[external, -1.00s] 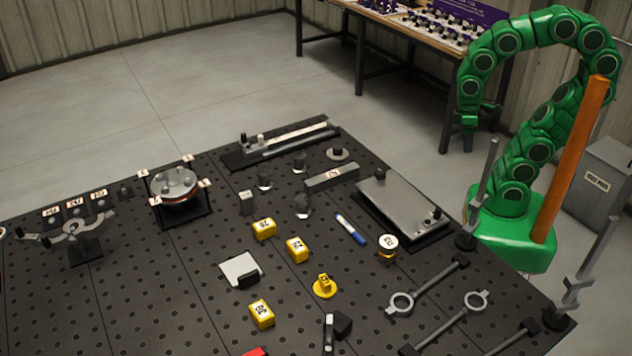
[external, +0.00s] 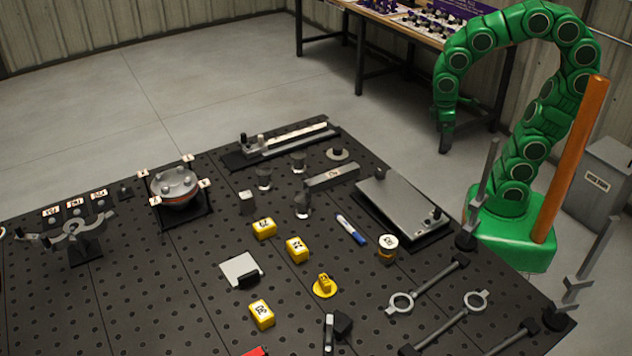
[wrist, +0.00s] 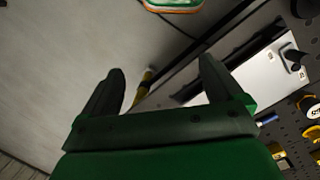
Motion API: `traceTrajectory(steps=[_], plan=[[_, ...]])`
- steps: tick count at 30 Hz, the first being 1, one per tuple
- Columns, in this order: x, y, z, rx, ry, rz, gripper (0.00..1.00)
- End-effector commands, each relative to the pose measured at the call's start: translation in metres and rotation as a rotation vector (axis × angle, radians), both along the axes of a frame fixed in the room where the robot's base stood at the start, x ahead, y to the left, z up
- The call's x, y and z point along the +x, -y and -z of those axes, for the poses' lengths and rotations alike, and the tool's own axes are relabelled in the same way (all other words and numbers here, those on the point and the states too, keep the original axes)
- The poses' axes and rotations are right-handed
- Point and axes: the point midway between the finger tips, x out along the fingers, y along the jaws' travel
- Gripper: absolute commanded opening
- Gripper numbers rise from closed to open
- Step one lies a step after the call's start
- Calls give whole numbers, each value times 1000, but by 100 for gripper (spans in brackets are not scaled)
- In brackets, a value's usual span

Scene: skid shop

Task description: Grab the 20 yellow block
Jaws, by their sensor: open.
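Three yellow blocks with dark numbers stand on the black perforated table (external: 205,290). One block (external: 264,229) is near the middle, another block (external: 297,249) is just to its lower right, and the third block (external: 261,314) is nearer the front. The numbers are too blurred for me to tell which is 20. My gripper (external: 446,142) hangs from the green arm beyond the table's far right side, well away from the blocks. In the wrist view my gripper (wrist: 160,68) is open, with nothing between its fingers.
A yellow round-based piece (external: 324,286) stands close by. An orange post (external: 575,160) rises beside my base. A workbench (external: 400,22) stands behind.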

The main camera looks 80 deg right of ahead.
Motion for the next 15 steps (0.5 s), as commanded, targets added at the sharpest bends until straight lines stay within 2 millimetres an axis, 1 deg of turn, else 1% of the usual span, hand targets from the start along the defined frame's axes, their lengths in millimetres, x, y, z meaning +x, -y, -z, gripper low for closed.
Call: traceTrajectory(steps=[1, 9, 15], plan=[[12, 3, 1, -13, -5, -29, 94], [71, 23, -9, -141, -37, -192, 94], [117, 31, -16, -240, -68, -320, 94]])
